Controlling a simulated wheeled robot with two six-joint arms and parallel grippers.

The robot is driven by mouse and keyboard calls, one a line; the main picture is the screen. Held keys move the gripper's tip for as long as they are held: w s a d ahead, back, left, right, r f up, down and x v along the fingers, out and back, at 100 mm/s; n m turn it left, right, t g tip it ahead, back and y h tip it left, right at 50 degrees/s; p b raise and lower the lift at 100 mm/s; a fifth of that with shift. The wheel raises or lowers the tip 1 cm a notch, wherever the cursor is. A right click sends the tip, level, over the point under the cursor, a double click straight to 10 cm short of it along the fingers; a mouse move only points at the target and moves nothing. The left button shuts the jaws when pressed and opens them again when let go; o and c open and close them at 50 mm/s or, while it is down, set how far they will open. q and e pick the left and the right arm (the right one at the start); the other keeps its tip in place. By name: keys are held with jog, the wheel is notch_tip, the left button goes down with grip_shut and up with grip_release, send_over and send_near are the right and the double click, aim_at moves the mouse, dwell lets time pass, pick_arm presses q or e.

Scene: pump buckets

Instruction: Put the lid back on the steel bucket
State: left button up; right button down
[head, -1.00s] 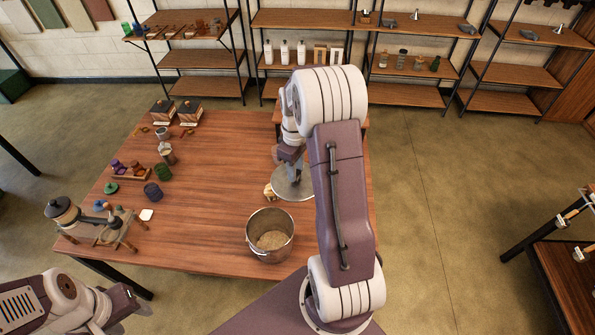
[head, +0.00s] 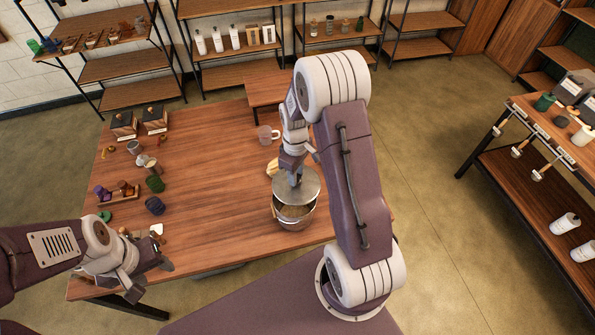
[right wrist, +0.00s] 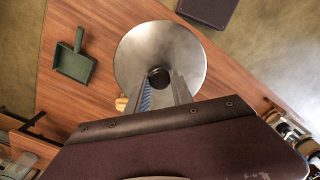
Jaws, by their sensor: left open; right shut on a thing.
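The steel bucket (head: 295,216) stands near the right front part of the wooden table. Its round grey lid (head: 308,187) is over the far part of its mouth. The bucket's near rim and some of the opening show below the lid. My right gripper (head: 295,178) is shut on the lid's dark knob (right wrist: 158,77), holding the lid from above. In the right wrist view the lid (right wrist: 180,48) looks like a wide shiny disc, and the bucket is hidden under it. My left gripper (head: 150,272) is open and empty at the table's left front edge.
A clear measuring cup (head: 266,136) and a small yellowish object (head: 272,167) are behind the bucket. Jars, a small rack (head: 120,191) and two boxes line the table's left. A green dustpan (right wrist: 75,60) shows in the wrist view. The table's middle is clear.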

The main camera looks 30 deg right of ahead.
aim_at(294, 188)
jog(key=shift+a+f, duration=0.2)
jog(key=shift+f, duration=0.1)
jog(key=shift+a+f+b, duration=0.45)
jog(key=shift+f+b, duration=0.25)
jog(key=shift+b, duration=0.3)
jog(key=f+b, duration=0.1)
jog(key=f, duration=0.1)
jog(key=f+b, duration=0.1)
jog(key=b, duration=0.1)
jog(key=shift+d+f, duration=0.4)
jog(key=shift+f, duration=0.15)
pick_arm(q)
jog(key=f, duration=0.2)
jog(key=a+f, duration=0.1)
jog(key=f, duration=0.2)
jog(key=shift+f, duration=0.2)
pick_arm(e)
jog(key=shift+a, duration=0.25)
pick_arm(q)
jog(key=shift+d, duration=0.1)
pick_arm(e)
jog(key=shift+d, duration=0.15)
pick_arm(q)
jog(key=shift+r, duration=0.3)
jog(key=shift+f, duration=0.35)
pick_arm(e)
jog(key=shift+f, duration=0.6)
